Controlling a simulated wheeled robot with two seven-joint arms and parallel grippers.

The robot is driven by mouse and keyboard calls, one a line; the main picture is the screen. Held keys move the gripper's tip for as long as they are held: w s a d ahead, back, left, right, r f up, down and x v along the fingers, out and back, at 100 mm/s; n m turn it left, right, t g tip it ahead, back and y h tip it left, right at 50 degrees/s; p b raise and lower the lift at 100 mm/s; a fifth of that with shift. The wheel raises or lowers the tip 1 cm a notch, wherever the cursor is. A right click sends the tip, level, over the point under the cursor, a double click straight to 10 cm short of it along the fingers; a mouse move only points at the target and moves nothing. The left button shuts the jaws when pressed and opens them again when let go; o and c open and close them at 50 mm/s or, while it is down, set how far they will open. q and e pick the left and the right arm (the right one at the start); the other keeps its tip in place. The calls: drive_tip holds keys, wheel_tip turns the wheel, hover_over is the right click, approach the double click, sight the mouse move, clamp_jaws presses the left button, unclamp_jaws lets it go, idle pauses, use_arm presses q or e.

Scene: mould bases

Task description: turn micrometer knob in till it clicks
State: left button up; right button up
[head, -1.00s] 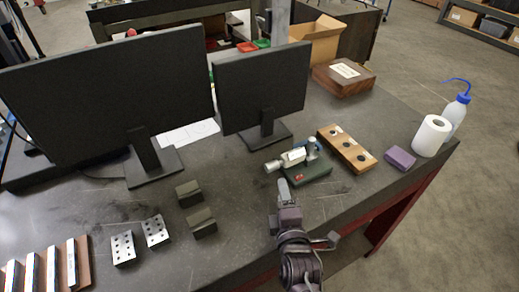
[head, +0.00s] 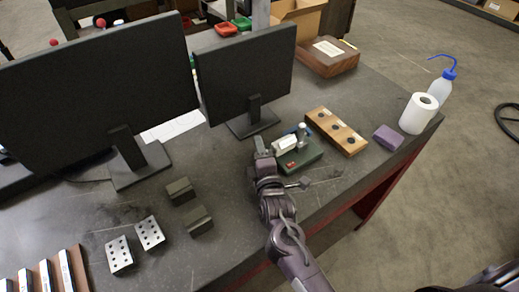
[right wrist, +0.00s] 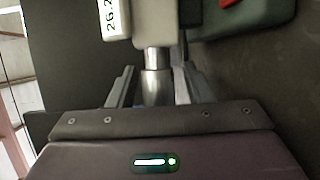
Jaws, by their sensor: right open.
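The micrometer (head: 286,145) has a pale body and sits on a green base (head: 300,160) near the front of the bench. In the right wrist view its body (right wrist: 158,20) is at the top, with a digital readout (right wrist: 113,18) partly cut off. Its silver knob (right wrist: 156,84) points toward my right gripper. My right gripper (head: 262,147) is at the micrometer's left end; its open fingers (right wrist: 155,75) stand either side of the knob, with a visible gap on the left. The head view hides the knob behind the gripper. My left gripper is not in view.
Two monitors (head: 247,82) stand behind. Dark blocks (head: 181,191) and perforated metal plates (head: 119,254) lie to the left.

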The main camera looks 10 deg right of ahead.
drive_tip(key=shift+s, duration=0.1)
drive_tip(key=shift+c, duration=0.5)
drive_tip(key=c, duration=0.9)
drive_tip(key=shift+f+t+b, duration=0.2)
drive_tip(key=shift+t+b, duration=0.2)
drive_tip(key=shift+b, duration=0.3)
drive_tip(key=shift+r+t, duration=0.25)
drive_tip(key=shift+t, duration=0.05)
drive_tip(key=o, duration=1)
drive_tip(key=shift+r, duration=0.1)
drive_tip(key=s+b, duration=0.2)
drive_tip(key=s, duration=0.5)
drive_tip(key=shift+s, duration=0.35)
